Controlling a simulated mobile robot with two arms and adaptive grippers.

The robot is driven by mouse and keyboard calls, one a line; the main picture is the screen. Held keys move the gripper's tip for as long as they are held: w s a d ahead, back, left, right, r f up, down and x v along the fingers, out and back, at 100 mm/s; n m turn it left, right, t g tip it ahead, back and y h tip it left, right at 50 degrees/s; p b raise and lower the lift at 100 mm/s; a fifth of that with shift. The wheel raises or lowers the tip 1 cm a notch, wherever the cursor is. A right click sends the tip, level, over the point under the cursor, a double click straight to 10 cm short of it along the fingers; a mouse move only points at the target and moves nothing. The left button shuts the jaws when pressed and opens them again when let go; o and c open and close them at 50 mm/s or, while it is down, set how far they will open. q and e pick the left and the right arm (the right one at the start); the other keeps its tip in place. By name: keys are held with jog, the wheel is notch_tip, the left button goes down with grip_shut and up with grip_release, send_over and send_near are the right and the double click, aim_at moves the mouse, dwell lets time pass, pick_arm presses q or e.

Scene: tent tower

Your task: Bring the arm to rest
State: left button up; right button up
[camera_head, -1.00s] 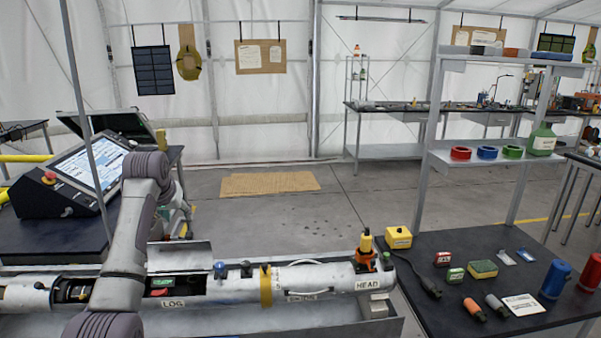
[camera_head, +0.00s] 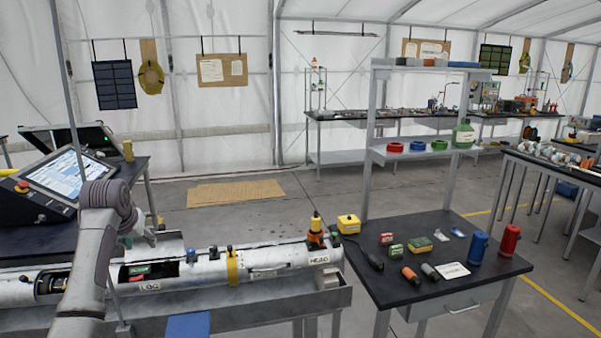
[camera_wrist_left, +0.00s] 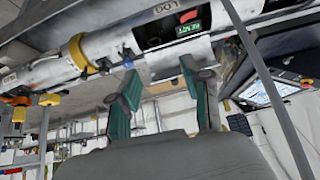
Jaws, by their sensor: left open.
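My left arm comes in from the lower left in the head view. Its gripper (camera_head: 137,237) is partly hidden behind my own arm link, just behind the white tube (camera_head: 210,269). In the left wrist view the gripper (camera_wrist_left: 160,88) is open, with two green-padded fingers apart and nothing between them. The tube, with its open section and the LOG label, shows past the fingertips there. I see no clear contact between the fingers and the tube. My right gripper is in neither view.
A console with a screen (camera_head: 68,176) stands at the left. The orange and yellow fitting (camera_head: 316,234) stands on the tube's HEAD end. A dark table (camera_head: 400,290) at the right holds small parts, a blue canister (camera_head: 478,247) and a red one (camera_head: 510,239). Floor beyond the tube is open.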

pick_arm(q)
jog(key=s+d+f+m, duration=0.1)
jog(key=s+d+f, duration=0.2)
jog(key=s+f, duration=0.35)
jog(key=s+d+f+m+g, duration=0.1)
jog(key=s+d+f, duration=0.25)
jog(key=f, duration=0.55)
jog(key=s+d+f+m, duration=0.1)
jog(key=s+d+f, duration=0.1)
jog(key=s+f, duration=0.45)
jog(key=s+d+f+g+h, duration=0.1)
jog(key=s+d, duration=0.2)
jog(key=s, duration=0.7)
jog(key=s+d+f+m, duration=0.15)
jog(key=s+d, duration=0.25)
jog(key=s, duration=0.6)
jog(key=s+d+f+g+h, duration=0.1)
jog(key=s+d+f, duration=0.15)
jog(key=s, duration=0.65)
notch_tip(320, 180, down, 27)
jog(key=s+g, duration=0.2)
jog(key=s+a+f, duration=0.2)
jog(key=s+f, duration=1.3)
jog(key=s, duration=0.1)
jog(key=shift+a+f+g+b, duration=0.2)
jog(key=shift+a+g+b, duration=0.1)
jog(key=shift+g, duration=0.1)
